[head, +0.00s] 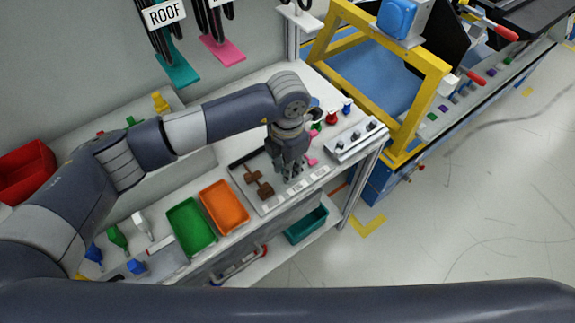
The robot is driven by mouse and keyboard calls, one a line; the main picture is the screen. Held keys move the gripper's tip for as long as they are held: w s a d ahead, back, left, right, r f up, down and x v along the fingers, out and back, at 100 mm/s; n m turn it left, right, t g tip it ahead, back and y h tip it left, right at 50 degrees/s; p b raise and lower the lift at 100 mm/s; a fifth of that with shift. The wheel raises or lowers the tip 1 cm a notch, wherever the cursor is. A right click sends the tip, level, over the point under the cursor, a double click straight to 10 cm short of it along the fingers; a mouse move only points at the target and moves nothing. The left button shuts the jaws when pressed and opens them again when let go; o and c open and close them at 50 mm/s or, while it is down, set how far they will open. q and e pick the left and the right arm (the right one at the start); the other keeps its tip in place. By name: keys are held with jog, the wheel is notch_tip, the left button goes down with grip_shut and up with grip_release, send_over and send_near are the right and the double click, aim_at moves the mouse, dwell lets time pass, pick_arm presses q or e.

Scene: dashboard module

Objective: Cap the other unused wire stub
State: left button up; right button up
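My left gripper (291,168) points down over the grey tray (262,207) with white labels on the workbench. Its fingers are small and dark here, so I cannot tell whether they are open, shut or holding something. Brown parts (258,184) lie in the tray to the left of the gripper. A small pink item (312,161) shows just right of the gripper. I cannot make out a wire stub or say which small part is a cap. My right arm crosses the bottom of the view, and its gripper is out of view.
Small green, red (331,118) and blue (347,106) items stand behind a pale block with dark knobs (356,140). An orange bin (224,206) and a green bin (190,227) sit left of the tray. A yellow frame (410,145) stands right of the bench.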

pick_arm(q)
jog(key=shift+b, duration=0.3)
dwell(0.4)
jog(key=shift+f+b, duration=1.25)
jog(key=shift+f, duration=0.1)
jog(key=o, duration=0.8)
jog(key=shift+r, duration=0.2)
notch_tip(320, 180, up, 12)
jog(key=shift+f, duration=0.15)
